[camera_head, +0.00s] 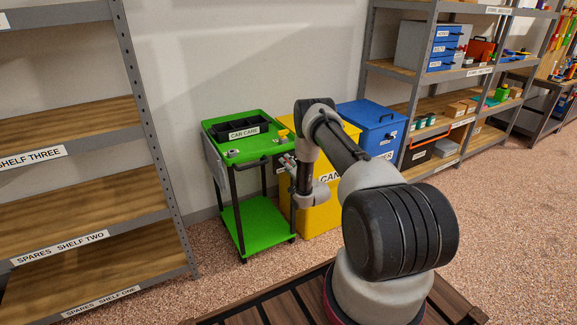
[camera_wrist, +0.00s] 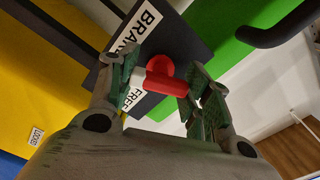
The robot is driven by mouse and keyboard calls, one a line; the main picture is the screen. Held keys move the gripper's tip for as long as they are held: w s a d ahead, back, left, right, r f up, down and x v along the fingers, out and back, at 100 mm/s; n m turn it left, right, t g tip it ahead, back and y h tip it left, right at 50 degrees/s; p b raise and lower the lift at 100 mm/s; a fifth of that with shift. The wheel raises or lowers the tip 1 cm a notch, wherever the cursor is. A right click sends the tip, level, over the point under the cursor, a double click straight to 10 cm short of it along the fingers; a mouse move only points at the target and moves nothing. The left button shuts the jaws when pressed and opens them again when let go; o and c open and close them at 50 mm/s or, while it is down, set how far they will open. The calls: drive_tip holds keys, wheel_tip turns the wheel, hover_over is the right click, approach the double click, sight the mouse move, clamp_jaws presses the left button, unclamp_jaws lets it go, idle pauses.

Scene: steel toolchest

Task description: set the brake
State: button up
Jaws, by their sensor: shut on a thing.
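The green cart (camera_head: 258,228) stands against the wall, with a black tray labelled CAR CARE (camera_head: 240,130) on its top. In the wrist view, the red brake lever (camera_wrist: 166,84) sits on a dark plate (camera_wrist: 198,52) beside the cart's green part (camera_wrist: 232,22). The plate bears a BRAKE label (camera_wrist: 138,26) at one end and a FREE label (camera_wrist: 132,98) at the other. The lever's grip lies nearer the FREE label. My gripper (camera_wrist: 158,82) is shut on the lever, one finger on each side. In the head view my arm mostly hides the lever.
A yellow bin (camera_head: 322,212) stands close against the cart's right side, with a blue bin (camera_head: 372,122) beyond it. A shelf rack (camera_head: 165,130) stands at the left and another (camera_head: 428,75) at the right. The speckled floor (camera_head: 510,230) at the right is clear.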

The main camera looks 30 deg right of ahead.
drive_tip(key=m, duration=0.5)
drive_tip(key=shift+f, duration=0.1)
idle(0.5)
drive_tip(key=shift+d, duration=0.1)
drive_tip(key=o, duration=1)
drive_tip(key=shift+o, duration=0.2)
drive_tip(key=shift+s, duration=0.1)
drive_tip(key=s, duration=1.2)
drive_tip(key=shift+d, duration=0.15)
drive_tip(key=shift+w, duration=0.1)
